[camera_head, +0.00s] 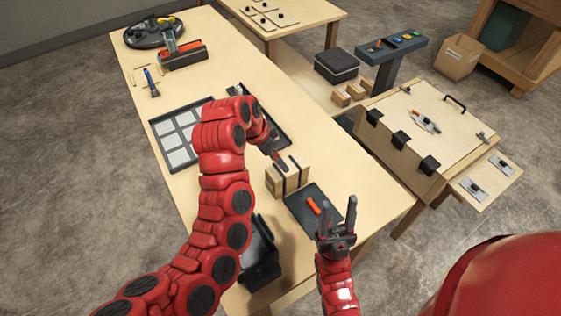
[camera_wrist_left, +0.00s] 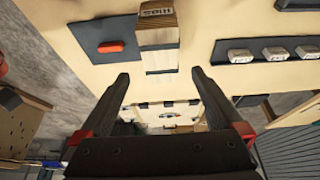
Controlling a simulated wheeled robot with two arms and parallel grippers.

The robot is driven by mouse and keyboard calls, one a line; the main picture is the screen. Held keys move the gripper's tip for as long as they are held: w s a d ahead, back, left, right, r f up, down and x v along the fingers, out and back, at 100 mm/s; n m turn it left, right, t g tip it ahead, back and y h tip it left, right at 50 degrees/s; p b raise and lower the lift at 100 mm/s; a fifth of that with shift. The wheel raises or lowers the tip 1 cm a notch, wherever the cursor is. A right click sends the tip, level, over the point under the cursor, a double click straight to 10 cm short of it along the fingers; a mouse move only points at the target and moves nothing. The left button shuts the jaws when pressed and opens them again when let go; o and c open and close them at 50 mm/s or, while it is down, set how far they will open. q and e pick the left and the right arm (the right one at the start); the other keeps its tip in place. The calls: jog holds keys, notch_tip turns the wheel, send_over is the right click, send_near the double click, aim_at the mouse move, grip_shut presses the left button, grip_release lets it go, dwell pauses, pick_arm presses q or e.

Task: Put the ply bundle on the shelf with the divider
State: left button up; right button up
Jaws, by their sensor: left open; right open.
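The ply bundle (camera_head: 277,185), a pale wooden block with dark straps, sits on the near right part of the long table. My left gripper (camera_head: 279,159) is just above it in the head view, partly hidden by its own arm. In the left wrist view this gripper (camera_wrist_left: 160,82) is open and empty, and the bundle (camera_wrist_left: 158,38) with printed letters lies beyond the fingertips. My right gripper (camera_head: 338,212) is open and empty over the table's near right edge, beside the dark mat. I cannot make out the shelf with the divider.
A dark mat (camera_head: 303,216) with an orange object (camera_head: 313,206) lies right beside the bundle. A black tray (camera_head: 262,262) stands nearer. A panel of grey squares (camera_head: 178,137) lies to the left. A wooden case (camera_head: 420,125) stands beyond a gap to the right.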

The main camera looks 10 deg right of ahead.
pick_arm(q)
jog(key=shift+v, duration=0.95)
